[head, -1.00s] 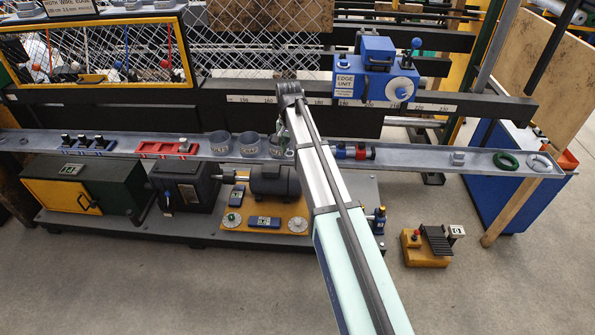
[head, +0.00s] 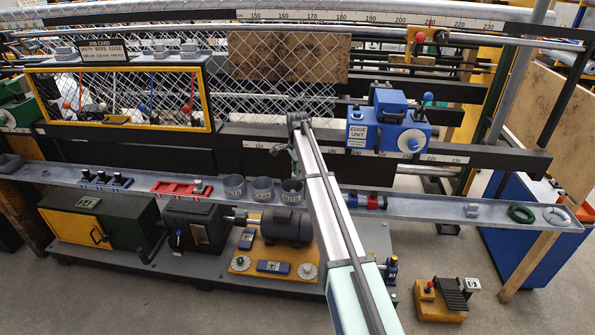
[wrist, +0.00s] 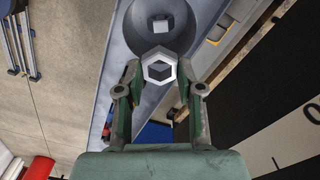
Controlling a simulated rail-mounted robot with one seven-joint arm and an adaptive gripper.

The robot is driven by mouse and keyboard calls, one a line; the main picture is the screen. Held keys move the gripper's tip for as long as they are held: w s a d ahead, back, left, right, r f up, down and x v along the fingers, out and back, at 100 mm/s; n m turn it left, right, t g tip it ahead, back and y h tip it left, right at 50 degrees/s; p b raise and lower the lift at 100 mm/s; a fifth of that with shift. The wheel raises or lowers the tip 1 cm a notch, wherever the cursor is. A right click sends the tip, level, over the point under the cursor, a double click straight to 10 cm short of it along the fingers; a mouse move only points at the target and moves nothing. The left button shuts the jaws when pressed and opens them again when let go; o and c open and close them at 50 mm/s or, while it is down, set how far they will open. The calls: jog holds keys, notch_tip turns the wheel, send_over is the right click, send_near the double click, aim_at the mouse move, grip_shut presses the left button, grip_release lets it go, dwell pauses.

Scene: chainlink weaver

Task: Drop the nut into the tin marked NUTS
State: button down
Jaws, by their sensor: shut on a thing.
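A grey hexagonal nut (wrist: 160,53) is pinched between the fingertips of my gripper (wrist: 160,74) in the wrist view. Beyond it is the open mouth of a round grey tin (wrist: 128,31), with a small block-shaped thing inside. In the head view three grey tins stand side by side on the rail tray: left (head: 234,187), middle (head: 262,190) and right (head: 291,192). Their labels are too small to read surely. My gripper (head: 282,155) is above the tray near the right tin, partly hidden by my arm; the nut cannot be made out there.
The long grey tray (head: 425,208) also holds a red holder (head: 178,188), dark pegs on a blue base (head: 105,180), red and blue fittings (head: 366,201) and a green ring (head: 521,213). The blue edge unit (head: 388,125) stands behind, right of my arm.

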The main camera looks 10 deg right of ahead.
jog(key=shift+f+b, duration=0.7)
jog(key=shift+f, duration=1.2)
jog(key=c, duration=0.7)
grip_release()
jog(key=shift+o, duration=0.2)
notch_tip(320, 180, up, 12)
